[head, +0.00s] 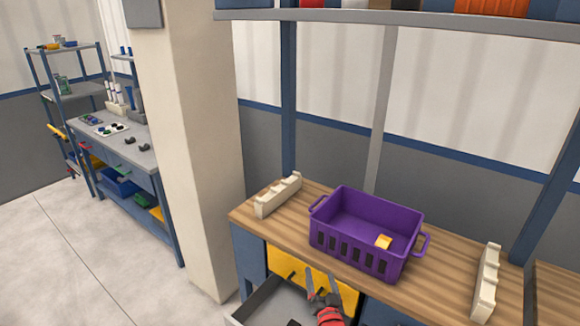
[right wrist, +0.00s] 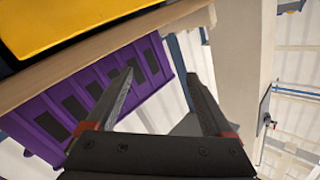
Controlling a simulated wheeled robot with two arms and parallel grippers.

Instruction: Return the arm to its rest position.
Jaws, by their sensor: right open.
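My right gripper (head: 321,279) is in front of the wooden workbench (head: 262,214), by its front edge and below the purple crate (head: 345,252). Its two fingers are apart with nothing between them. In the right wrist view the open fingers (right wrist: 162,76) show with the slotted purple crate wall behind them at left. My left gripper is not in view.
Cream notched supports stand on the bench at left (head: 278,195) and right (head: 487,283). A grey drawer (head: 268,300) is near my right gripper, below the bench top. A beige pillar (head: 190,140) rises left of the bench. An upper shelf (head: 400,17) spans above.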

